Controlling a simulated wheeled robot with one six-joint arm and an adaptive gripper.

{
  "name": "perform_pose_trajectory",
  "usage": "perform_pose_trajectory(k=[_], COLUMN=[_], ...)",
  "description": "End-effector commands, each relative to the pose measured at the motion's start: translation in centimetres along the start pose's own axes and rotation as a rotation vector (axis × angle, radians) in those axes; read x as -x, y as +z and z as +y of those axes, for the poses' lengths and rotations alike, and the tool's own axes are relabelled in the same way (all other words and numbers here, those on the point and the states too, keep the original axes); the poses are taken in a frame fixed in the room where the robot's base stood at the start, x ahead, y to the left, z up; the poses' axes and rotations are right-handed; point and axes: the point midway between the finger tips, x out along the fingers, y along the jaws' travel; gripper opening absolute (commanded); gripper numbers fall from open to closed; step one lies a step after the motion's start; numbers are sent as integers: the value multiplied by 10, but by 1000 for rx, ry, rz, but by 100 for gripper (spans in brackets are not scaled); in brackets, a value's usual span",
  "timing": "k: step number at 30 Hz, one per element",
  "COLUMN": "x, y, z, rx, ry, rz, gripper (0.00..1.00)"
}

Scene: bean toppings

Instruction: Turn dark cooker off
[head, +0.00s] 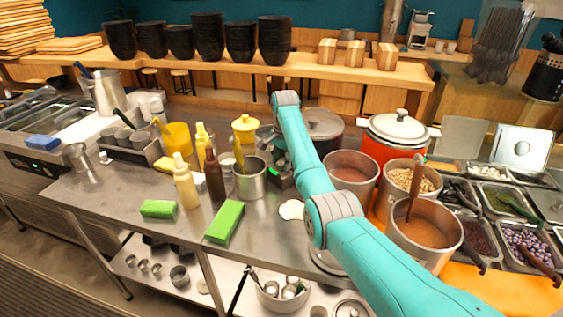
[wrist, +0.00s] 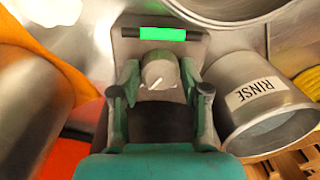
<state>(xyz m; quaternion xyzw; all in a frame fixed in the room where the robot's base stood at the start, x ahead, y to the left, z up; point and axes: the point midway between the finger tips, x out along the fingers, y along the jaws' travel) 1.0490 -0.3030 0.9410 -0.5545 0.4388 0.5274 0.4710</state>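The dark cooker (head: 326,146) stands behind my arm in the head view, with a grey lid (head: 322,122) on top. Its control box (head: 281,181) shows a small green light at the front. My gripper (wrist: 161,84) is open, with one finger on each side of the knob and a gap visible on both sides. In the head view my gripper (head: 272,150) is partly hidden by its own links and the clutter.
A metal container labelled RINSE (wrist: 262,100) is close to the right finger. An orange cooker (head: 385,150) stands right of the dark one. Squeeze bottles (head: 186,184) and green sponges (head: 225,222) are at the left. Several metal pots with food crowd the right.

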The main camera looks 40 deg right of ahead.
Motion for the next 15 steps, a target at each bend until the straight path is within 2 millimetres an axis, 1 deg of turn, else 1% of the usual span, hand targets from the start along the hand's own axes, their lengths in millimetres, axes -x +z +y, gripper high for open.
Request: perform_pose_trajectory(k=[1,2,3,4,10,15], x=[0,0,0,0,0,0], y=[0,0,0,0,0,0], z=[0,0,0,0,0,0], rx=[0,0,0,0,8,54], ry=[0,0,0,0,0,0], rz=[0,0,0,0,0,-3], gripper=[26,18,8,5,6,6])
